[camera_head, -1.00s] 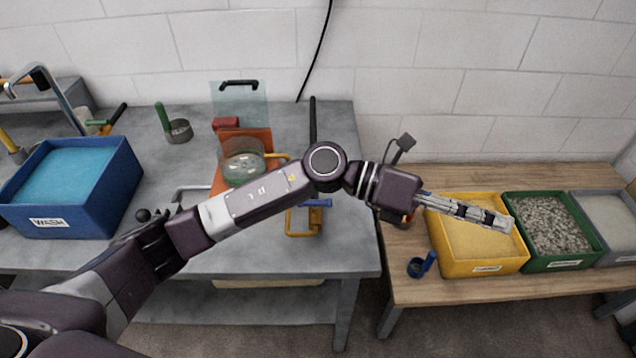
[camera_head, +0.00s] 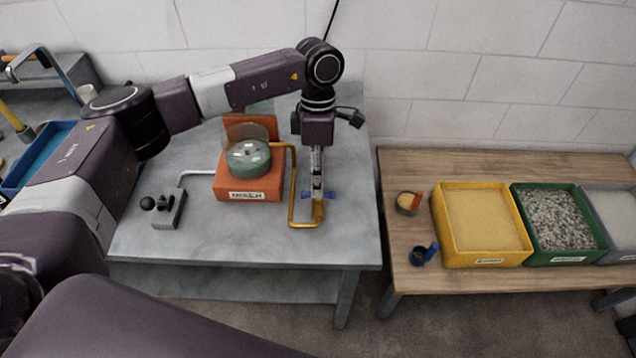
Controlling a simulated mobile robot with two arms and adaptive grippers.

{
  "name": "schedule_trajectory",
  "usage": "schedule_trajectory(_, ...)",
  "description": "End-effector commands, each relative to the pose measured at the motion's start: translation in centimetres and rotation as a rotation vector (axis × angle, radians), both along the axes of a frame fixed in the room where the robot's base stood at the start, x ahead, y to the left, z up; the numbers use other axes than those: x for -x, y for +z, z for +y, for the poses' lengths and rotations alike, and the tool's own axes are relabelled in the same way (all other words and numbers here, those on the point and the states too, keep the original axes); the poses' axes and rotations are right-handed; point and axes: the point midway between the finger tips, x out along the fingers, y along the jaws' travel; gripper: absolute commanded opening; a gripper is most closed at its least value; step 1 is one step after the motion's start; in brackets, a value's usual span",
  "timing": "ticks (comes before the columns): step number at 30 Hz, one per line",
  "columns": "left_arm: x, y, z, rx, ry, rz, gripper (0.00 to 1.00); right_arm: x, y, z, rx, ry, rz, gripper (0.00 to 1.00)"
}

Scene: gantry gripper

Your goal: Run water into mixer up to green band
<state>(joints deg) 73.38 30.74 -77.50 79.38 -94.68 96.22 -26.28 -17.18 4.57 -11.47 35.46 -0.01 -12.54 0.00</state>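The mixer is a clear round bowl (camera_head: 247,158) on an orange base (camera_head: 247,188) with a white label, at the middle of the grey table. A green band runs around the bowl and pale lumps show inside; the water level is not clear. A yellow pipe (camera_head: 292,190) runs from the mixer to a valve with a blue handle (camera_head: 331,194). My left gripper (camera_head: 317,192) points straight down at this handle, whose blue ends show on both sides of the fingers. I cannot tell whether they touch or grip it. My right gripper is not in view.
A grey block with black knobs (camera_head: 170,208) stands left of the mixer. A wooden table (camera_head: 405,165) at right holds yellow (camera_head: 482,259), green (camera_head: 560,256) and grey bins and two small cups (camera_head: 408,203). My arm covers much of the left side.

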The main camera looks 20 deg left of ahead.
Motion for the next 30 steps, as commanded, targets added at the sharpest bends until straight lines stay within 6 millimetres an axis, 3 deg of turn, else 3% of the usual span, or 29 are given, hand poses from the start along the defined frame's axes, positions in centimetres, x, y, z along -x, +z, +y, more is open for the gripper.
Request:
schedule_trajectory(7,0.6,-2.6,-0.2,0.001,-0.002,0.001,0.29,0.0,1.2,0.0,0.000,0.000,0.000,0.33)
schedule_trajectory(16,0.6,-3.0,-0.3,0.002,-0.002,-0.001,0.29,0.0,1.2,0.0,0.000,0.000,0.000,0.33)
schedule_trajectory(24,0.6,-3.0,-0.3,0.002,-0.002,-0.001,0.00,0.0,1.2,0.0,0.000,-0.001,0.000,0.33)
schedule_trajectory(30,0.6,-3.0,-0.3,0.003,0.000,-0.001,0.00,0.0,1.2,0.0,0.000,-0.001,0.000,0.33)
